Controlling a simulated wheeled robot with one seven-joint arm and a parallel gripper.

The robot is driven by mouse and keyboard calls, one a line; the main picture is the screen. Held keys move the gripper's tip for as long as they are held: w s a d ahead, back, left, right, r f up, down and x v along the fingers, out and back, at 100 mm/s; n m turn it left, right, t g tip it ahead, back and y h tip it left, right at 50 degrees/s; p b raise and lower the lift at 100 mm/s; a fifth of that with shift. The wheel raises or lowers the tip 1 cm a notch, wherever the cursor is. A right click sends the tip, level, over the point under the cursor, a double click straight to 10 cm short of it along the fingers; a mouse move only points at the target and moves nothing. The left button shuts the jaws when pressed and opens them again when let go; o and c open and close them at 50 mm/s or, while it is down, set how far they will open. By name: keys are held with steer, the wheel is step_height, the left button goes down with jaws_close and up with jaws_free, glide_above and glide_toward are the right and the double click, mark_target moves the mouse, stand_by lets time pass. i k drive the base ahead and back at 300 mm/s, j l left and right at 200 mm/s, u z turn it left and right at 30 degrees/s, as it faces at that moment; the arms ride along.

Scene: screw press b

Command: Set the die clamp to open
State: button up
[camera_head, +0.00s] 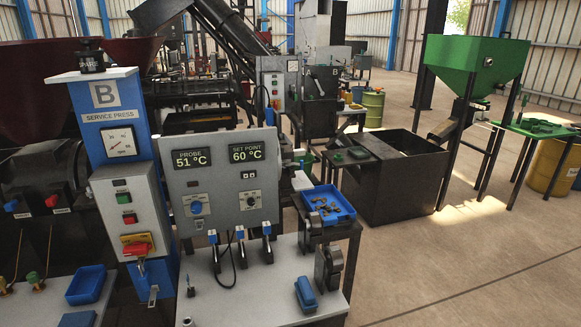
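The service press has a blue column with a "B" plate (103,95) and a pressure gauge (121,142). No label that reads "die clamp" is legible, so I cannot tell for certain which part it is. Three upright levers with blue tips, the left lever (214,246), the middle lever (240,246) and the right lever (267,243), stand in a row below the grey control panel (228,210). A small handle (153,295) hangs low on the column's front. Their open or closed settings cannot be read. My gripper is out of view.
The panel shows probe 51 °C and set point 60 °C, with two knobs below. A button box (126,212) has a red-and-yellow switch. A blue tray (331,205) holds small brown pieces. A blue block (305,294) lies on the light bench (255,290).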

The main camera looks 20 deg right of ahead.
mark_target(300, 165)
steer(key=l+u, duration=0.25)
steer(key=l, duration=0.25)
steer(key=l+u, duration=0.3)
steer(key=l, duration=0.2)
steer(key=k+l+u, duration=0.1)
steer(key=l+u, duration=0.15)
steer(key=l, duration=0.2)
steer(key=k+l+u, duration=0.1)
steer(key=l+u, duration=0.15)
steer(key=l, duration=0.25)
steer(key=k+l+u, duration=0.25)
steer(key=l, duration=0.2)
steer(key=i+l+u, duration=0.15)
steer(key=l+u, duration=0.2)
steer(key=l, duration=0.15)
steer(key=i+l+u, duration=0.1)
steer(key=l+u, duration=0.25)
steer(key=l, duration=0.2)
steer(key=l+u, duration=0.35)
steer(key=l, duration=0.2)
steer(key=i+l+u, duration=0.25)
steer(key=l+u, duration=0.25)
steer(key=l, duration=0.2)
